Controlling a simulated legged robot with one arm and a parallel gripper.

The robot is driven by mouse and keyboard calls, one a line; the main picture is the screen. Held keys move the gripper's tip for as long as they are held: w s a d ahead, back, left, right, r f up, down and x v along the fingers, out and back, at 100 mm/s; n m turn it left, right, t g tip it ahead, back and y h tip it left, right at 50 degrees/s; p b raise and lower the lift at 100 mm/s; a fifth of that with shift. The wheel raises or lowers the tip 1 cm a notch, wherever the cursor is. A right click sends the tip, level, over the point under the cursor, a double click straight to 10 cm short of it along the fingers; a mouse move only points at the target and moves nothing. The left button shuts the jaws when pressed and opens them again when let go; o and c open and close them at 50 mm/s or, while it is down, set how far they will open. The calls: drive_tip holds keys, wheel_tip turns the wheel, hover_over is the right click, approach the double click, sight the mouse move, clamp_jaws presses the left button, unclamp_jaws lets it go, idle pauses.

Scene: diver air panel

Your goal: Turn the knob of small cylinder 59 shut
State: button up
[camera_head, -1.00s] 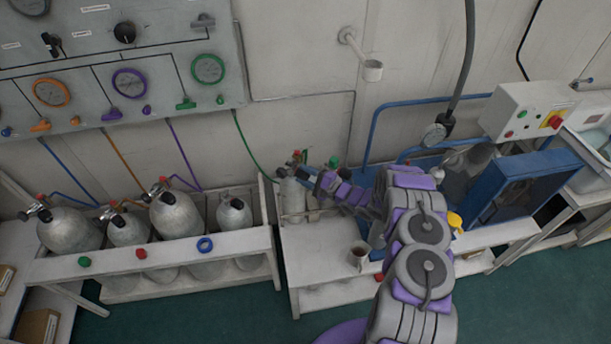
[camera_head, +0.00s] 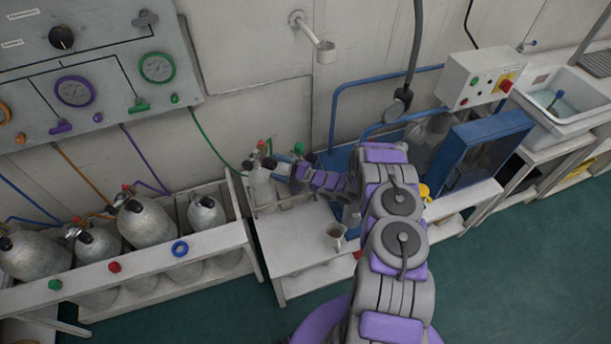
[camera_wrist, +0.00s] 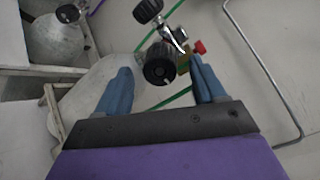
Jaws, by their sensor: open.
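A small pale cylinder (camera_head: 261,188) stands upright in a low white rack beside the bench; I cannot read any number on it. Its valve carries a black knob (camera_head: 269,163) and a red part on top. In the wrist view the black knob (camera_wrist: 161,66), with a pale mark, shows between the fingertips of my gripper (camera_wrist: 160,65). The gripper's blue fingers are open, one on each side, with visible gaps to the knob. I cannot tell how far the knob lies beyond the tips. In the head view my gripper (camera_head: 281,160) is beside the valve, partly hidden by my arm.
Several larger cylinders, one of them here (camera_head: 146,222), stand in a white rack (camera_head: 140,262) at the left. A mug (camera_head: 336,234) stands on the white bench (camera_head: 290,245). A green hose (camera_head: 213,145) runs down the wall. A second black knob (camera_wrist: 148,11) is close by.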

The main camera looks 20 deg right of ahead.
drive_tip(key=p+v, duration=0.1)
drive_tip(key=v, duration=1.3)
drive_tip(key=shift+s+d, duration=0.25)
drive_tip(key=shift+d, duration=0.05)
